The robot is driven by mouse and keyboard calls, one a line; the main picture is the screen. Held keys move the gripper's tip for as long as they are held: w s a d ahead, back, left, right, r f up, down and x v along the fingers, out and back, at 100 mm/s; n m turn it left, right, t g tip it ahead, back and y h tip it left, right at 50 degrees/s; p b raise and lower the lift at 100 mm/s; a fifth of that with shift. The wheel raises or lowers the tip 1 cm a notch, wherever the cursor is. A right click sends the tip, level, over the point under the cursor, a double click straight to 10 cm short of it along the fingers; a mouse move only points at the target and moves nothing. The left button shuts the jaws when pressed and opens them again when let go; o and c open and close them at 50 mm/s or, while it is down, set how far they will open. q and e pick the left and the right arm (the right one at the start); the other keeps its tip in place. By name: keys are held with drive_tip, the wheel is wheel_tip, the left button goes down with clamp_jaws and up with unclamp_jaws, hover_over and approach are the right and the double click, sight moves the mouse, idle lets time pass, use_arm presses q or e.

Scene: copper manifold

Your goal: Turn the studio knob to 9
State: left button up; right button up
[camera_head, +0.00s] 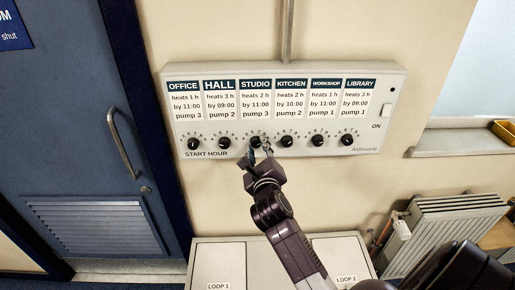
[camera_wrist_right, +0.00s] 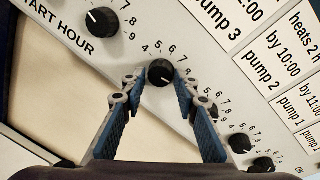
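The studio knob (camera_head: 255,142) is a small round black dial, third from the left in the row on the white wall panel (camera_head: 285,70). In the right wrist view the studio knob (camera_wrist_right: 160,72) sits between the fingertips, with printed hour numbers around it. My right gripper (camera_head: 262,149) is at the panel, just below and right of the knob in the head view. In the wrist view its two blue fingers (camera_wrist_right: 158,79) are spread, one on each side of the knob. I cannot tell whether they touch it. The knob's setting is too small to read surely. My left gripper is not in view.
The hall knob (camera_head: 223,143) is left of the studio knob and the kitchen knob (camera_head: 287,141) is right of it, close to my right fingers. A blue door (camera_head: 80,120) is at the left. A white cabinet (camera_head: 220,255) and a radiator (camera_head: 450,225) are below.

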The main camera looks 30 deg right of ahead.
drive_tip(key=shift+o, duration=1.2)
drive_tip(key=shift+s+a, duration=0.1)
drive_tip(key=shift+s, duration=0.05)
drive_tip(key=v, duration=1.1)
drive_tip(key=shift+s+a, duration=0.15)
drive_tip(key=shift+s, duration=0.2)
